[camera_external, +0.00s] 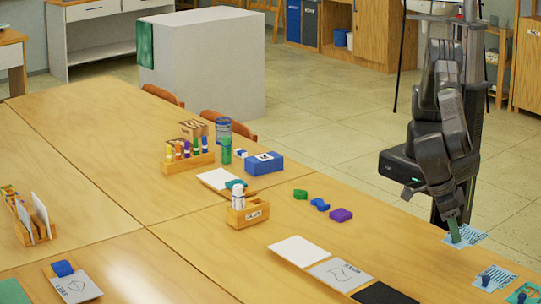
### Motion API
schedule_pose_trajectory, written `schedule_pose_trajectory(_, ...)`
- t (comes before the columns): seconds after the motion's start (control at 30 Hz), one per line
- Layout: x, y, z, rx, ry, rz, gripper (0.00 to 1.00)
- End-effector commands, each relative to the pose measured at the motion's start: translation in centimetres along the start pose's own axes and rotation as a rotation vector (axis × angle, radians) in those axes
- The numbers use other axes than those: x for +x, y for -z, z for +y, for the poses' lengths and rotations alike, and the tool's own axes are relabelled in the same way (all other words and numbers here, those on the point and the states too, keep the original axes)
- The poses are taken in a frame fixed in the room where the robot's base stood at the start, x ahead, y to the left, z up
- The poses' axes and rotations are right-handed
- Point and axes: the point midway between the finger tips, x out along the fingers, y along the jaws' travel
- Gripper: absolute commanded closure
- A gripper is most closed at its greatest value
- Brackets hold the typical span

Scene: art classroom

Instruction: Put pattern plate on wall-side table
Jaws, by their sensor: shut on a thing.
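A pattern plate (471,236) with pale blue and dark stripes is at the right edge of the wooden table. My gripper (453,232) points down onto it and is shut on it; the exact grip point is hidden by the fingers. I cannot tell whether the plate touches the tabletop. A second striped plate (503,278) with a dark knob lies nearer the camera, and a green plate (528,294) lies beyond it at the picture's lower right. I cannot tell which surface is the wall-side table; a white desk (105,52) stands by the back wall.
White (298,251), grey (340,272) and black (385,293) plates lie on the table (215,245). Green, blue and purple blocks (341,215) lie near its far edge. A bottle holder (247,213) and marker rack (188,162) stand farther left. A large grey block (215,70) stands behind.

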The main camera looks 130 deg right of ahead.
Motion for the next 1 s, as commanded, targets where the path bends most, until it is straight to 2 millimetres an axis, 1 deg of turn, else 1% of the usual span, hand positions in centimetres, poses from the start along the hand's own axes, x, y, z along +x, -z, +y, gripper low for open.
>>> schedule_pose_trajectory(0.03,1.0,-0.4,-0.2,0.003,0.004,0.0,1.0)
schedule_pose_trajectory(0.1,2.1,-0.9,-0.2,0.002,0.003,0.0,1.0)
schedule_pose_trajectory(0.2,3.1,-1.3,-0.3,0.001,0.001,0.0,1.0)
schedule_pose_trajectory(0.37,4.2,-1.8,-0.4,0.002,0.001,0.001,1.0)
schedule_pose_trajectory(0.53,6.4,-2.7,-0.6,0.003,0.002,0.001,1.0)
schedule_pose_trajectory(0.6,6.9,-2.9,-0.6,0.002,0.001,0.0,1.0)
schedule_pose_trajectory(0.9,7.2,-3.0,-0.6,0.001,0.0,0.0,1.0)
schedule_pose_trajectory(0.93,7.0,-2.9,-0.6,0.001,0.0,0.0,0.76)
schedule_pose_trajectory(1.0,7.0,-2.9,-0.6,0.001,0.0,0.0,0.62)
